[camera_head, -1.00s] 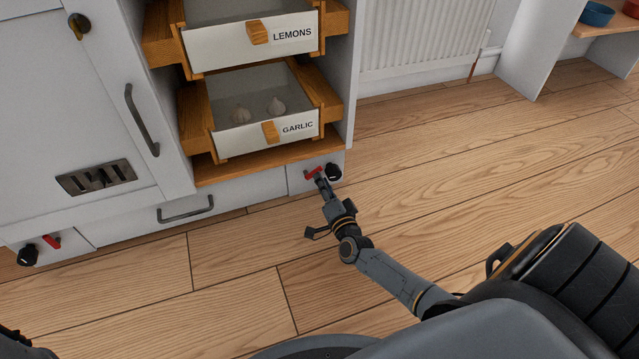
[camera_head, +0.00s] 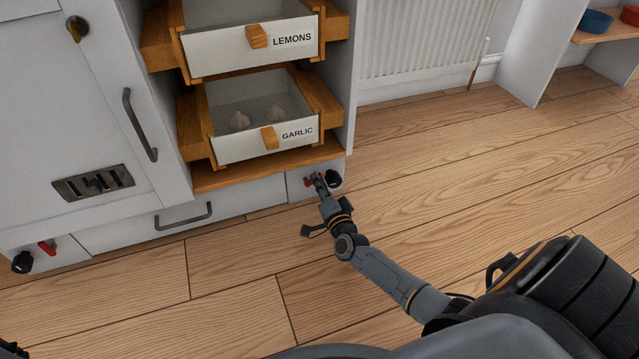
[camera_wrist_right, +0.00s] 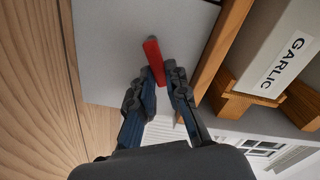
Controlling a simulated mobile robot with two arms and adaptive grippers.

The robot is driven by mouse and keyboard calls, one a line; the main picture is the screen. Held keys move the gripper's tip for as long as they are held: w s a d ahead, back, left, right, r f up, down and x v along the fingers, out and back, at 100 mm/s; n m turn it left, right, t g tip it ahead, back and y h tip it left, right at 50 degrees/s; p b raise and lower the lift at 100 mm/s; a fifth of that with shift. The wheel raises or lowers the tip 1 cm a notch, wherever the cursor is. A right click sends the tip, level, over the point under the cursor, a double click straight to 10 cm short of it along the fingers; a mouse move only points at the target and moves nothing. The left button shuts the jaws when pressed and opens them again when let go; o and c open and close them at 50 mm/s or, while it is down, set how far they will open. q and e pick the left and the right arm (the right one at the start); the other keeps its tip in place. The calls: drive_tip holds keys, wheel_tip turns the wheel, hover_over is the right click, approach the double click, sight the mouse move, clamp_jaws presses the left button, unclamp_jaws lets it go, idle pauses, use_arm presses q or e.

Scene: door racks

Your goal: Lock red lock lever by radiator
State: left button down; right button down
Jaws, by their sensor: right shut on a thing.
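The lever's free end sticks out past the fingers. My left gripper is not clearly seen.
The open garlic drawer (camera_head: 235,150) and lemons drawer (camera_head: 215,52) jut out above. A second red lever (camera_head: 47,247) is at the far left. The radiator (camera_head: 425,40) stands behind. Wooden floor (camera_head: 480,170) is clear at right.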

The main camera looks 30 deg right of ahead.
drive_tip(key=shift+a+r+n+p, duration=0.15)
drive_tip(key=shift+r+n+p, duration=0.1)
drive_tip(key=shift+n+p, duration=0.45)
drive_tip(key=shift+a+r+n+p, duration=0.1)
drive_tip(key=shift+r+n+p, duration=0.1)
drive_tip(key=shift+n+p, duration=0.5)
drive_tip(key=n+p, duration=0.3)
drive_tip(key=shift+w+a+r+n, duration=0.1)
drive_tip(key=shift+a+r+n, duration=0.2)
drive_tip(key=shift+a, duration=0.1)
drive_tip(key=shift+a+n+p, duration=0.3)
drive_tip(key=shift+n+p, duration=0.35)
drive_tip(key=shift+n, duration=0.55)
drive_tip(key=shift+w+a+n+p, duration=0.1)
drive_tip(key=shift+a+n+p, duration=0.15)
drive_tip(key=shift+n, duration=0.45)
drive_tip(key=shift+w+a+n+p, duration=0.1)
drive_tip(key=shift+n+p, duration=0.1)
drive_tip(key=shift+n, duration=0.5)
drive_tip(key=shift+f, duration=0.1)
drive_tip(key=c, duration=1.6)
unclamp_jaws()
